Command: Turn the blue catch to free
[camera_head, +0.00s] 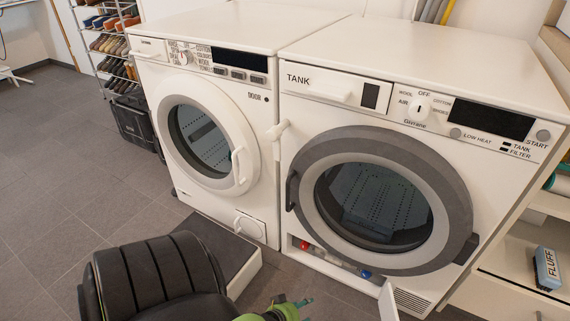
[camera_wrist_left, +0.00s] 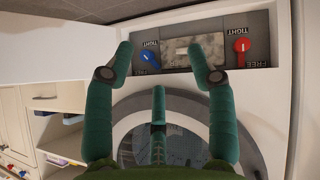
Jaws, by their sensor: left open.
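The blue catch (camera_head: 366,274) sits at the right end of the open slot low under the right-hand machine's round door. In the left wrist view, the blue catch (camera_wrist_left: 148,56) is just beyond one fingertip, with a TIGHT label beside it; its exact setting is hard to read. The red catch (camera_wrist_left: 241,45) is at the slot's other end, between TIGHT and FREE labels; it also shows in the head view (camera_head: 303,245). A grey panel (camera_wrist_left: 180,52) lies between them. My left gripper (camera_wrist_left: 160,58) is open and empty before the slot. Its green fingers (camera_head: 290,308) show at the head view's bottom edge.
A white flap (camera_head: 388,302) stands out below the slot's right end. The left-hand machine (camera_head: 220,205) and a low dark-topped step (camera_head: 215,255) are to the left. Shelves with a blue FLUFF box (camera_head: 547,268) are at the right. Grey floor lies in front.

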